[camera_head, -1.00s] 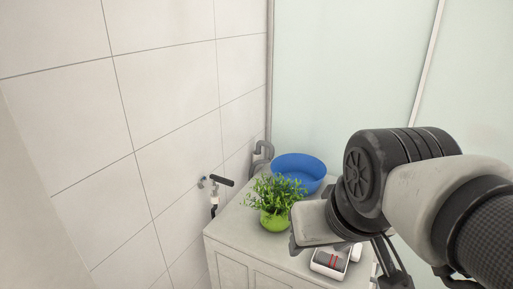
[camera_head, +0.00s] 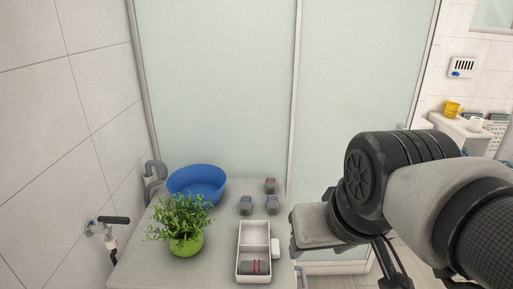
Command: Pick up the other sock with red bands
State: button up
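A grey rolled sock with red bands (camera_head: 253,267) lies in the front compartment of a white two-part tray (camera_head: 239,240) on the cabinet top. The back compartment looks empty. Behind the tray are three small grey rolls: one at the back with what look like reddish bands (camera_head: 271,186), one at the left with bluish bands (camera_head: 246,205), and one at the right (camera_head: 272,205) whose bands are too small to tell. My gripper (camera_head: 388,272) is at the lower right, right of the cabinet and apart from the socks. Its fingertips are not clearly shown.
A blue bowl (camera_head: 197,182) and a green potted plant (camera_head: 185,240) stand on the left of the cabinet top (camera_head: 150,265). A wall tap (camera_head: 110,221) is at the left. Frosted glass panels (camera_head: 220,90) stand behind. A shelf with a yellow mug (camera_head: 453,108) is far right.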

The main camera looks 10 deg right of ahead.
aim_at(271, 188)
jog(key=l+u, duration=0.3)
jog(key=l, duration=0.2)
jog(key=l+u, duration=0.3)
jog(key=l, duration=0.25)
jog(key=l+u, duration=0.35)
jog(key=l, duration=0.15)
jog(key=l+u, duration=0.4)
jog(key=l, duration=0.15)
jog(key=l+u, duration=0.35)
jog(key=l, duration=0.15)
jog(key=l+u, duration=0.4)
jog(key=l, duration=0.15)
jog(key=i+l+u, duration=0.15)
jog(key=l+u, duration=0.75)
jog(key=l, duration=0.2)
